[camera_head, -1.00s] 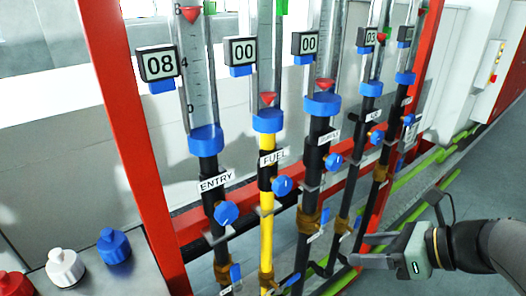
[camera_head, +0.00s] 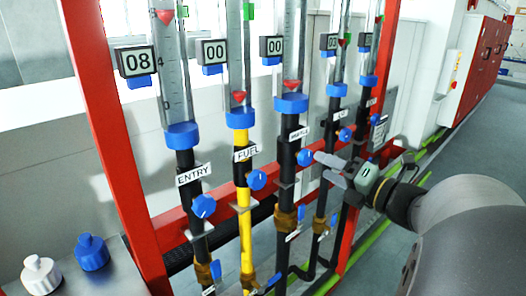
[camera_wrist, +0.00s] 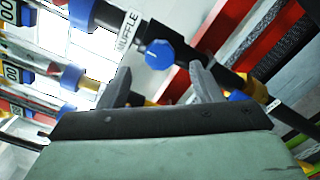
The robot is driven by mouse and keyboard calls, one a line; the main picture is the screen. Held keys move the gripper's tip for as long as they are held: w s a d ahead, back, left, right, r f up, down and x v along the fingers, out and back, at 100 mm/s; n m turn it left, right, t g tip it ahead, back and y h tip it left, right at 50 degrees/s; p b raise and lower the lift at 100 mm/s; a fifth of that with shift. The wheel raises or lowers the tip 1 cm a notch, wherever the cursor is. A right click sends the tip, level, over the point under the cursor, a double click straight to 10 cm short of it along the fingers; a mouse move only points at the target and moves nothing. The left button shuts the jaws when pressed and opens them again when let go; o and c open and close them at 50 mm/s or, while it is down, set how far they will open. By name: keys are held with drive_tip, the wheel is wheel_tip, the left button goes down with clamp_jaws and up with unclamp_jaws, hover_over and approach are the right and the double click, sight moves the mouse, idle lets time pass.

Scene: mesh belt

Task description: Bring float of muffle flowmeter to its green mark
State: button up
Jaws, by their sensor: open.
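The muffle flowmeter (camera_head: 290,60) is the third tube from the left, with a "MUFFLE" label (camera_head: 298,134) below its blue collar. Its red float (camera_head: 291,86) sits at the bottom of the tube, and its display (camera_head: 270,50) reads 00. Its green mark is not in view. The muffle's blue knob (camera_head: 305,157) is just left of my gripper (camera_head: 323,167), which is open and empty. In the wrist view the knob (camera_wrist: 160,54) appears between and beyond the two fingertips (camera_wrist: 160,78), apparently apart from them.
The entry knob (camera_head: 203,206) and fuel knob (camera_head: 257,179) are to the left; two more flowmeters stand behind to the right. Blue valve handles (camera_head: 301,212) hang lower on the pipes. A red frame post (camera_head: 105,140) stands left. White and blue bottles (camera_head: 92,252) stand lower left.

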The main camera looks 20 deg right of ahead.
sight(308, 159)
drive_tip(key=x, duration=0.7)
drive_tip(key=c, duration=1)
drive_tip(key=shift+n, duration=0.3)
